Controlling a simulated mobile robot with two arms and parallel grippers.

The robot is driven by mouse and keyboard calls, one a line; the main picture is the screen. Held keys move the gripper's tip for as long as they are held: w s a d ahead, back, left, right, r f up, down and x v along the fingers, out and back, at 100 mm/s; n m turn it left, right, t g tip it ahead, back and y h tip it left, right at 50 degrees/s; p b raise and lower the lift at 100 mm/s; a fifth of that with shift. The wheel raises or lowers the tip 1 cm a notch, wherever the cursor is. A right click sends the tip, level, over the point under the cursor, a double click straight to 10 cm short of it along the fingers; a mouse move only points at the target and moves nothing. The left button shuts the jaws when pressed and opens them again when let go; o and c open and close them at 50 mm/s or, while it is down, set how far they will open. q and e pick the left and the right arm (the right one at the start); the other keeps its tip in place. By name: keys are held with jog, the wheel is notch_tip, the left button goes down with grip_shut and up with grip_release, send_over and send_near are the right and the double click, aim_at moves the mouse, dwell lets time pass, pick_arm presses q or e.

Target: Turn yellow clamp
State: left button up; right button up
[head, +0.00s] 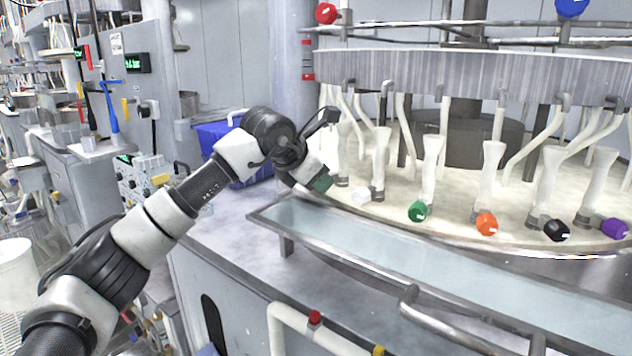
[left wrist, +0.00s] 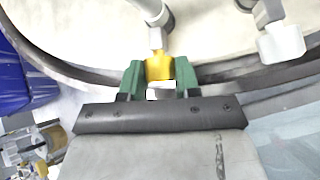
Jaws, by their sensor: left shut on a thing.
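The yellow clamp (left wrist: 158,67) sits at the end of a pale fitting at the platen's rim, in the left wrist view. The green fingers of my left gripper (left wrist: 160,80) stand on both sides of it and are shut on it. In the head view my left gripper (head: 322,183) is at the left edge of the round platen (head: 390,208), and the yellow clamp is hidden there. My right gripper is in neither view.
To the right along the rim are a white clamp (head: 360,196), a green one (head: 418,211), an orange one (head: 486,224), a black one (head: 556,230) and a purple one (head: 614,228). A metal trough (head: 400,262) runs in front. A blue bin (head: 213,135) stands behind my arm.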

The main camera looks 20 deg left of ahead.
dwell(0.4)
pick_arm(q)
jog(key=shift+r, duration=0.1)
jog(key=o, duration=0.9)
jog(key=shift+s, duration=0.1)
jog(key=b+v, duration=0.1)
jog(key=v, duration=0.9)
jog(key=shift+s+d+r, duration=0.1)
jog(key=shift+s, duration=0.3)
